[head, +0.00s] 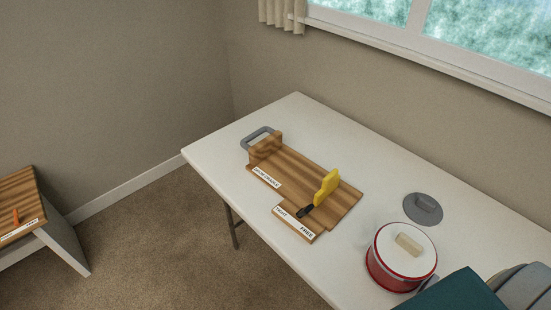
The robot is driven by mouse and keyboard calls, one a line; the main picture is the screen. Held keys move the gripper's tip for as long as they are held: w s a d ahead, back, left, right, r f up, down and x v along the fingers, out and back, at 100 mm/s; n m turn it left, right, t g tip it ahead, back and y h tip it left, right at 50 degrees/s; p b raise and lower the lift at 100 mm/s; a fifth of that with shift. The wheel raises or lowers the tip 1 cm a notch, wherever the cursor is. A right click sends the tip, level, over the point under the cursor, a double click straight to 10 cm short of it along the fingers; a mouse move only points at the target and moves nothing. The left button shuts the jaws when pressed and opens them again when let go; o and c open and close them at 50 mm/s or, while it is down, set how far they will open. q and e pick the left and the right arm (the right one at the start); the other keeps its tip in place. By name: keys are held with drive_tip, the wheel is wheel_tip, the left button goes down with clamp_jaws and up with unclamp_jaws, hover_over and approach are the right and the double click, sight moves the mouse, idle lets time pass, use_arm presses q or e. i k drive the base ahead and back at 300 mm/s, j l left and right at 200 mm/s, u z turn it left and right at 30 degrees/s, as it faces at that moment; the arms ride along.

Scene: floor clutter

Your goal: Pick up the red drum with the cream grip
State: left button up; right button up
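The red drum (393,277) stands upright on the white table in the lower right of the head view. It has a pale lid with a red rim, and a cream grip (409,244) on top of the lid. Its lower right edge is partly covered by a teal object in front of it. Neither of my grippers can be made out in the head view.
A grey lidlike disc (423,209) lies behind the drum. Teal and grey objects fill the lower right corner. Another wooden-topped piece stands at far left.

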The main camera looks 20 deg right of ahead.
sight(401, 256)
drive_tip(key=z, duration=1.9)
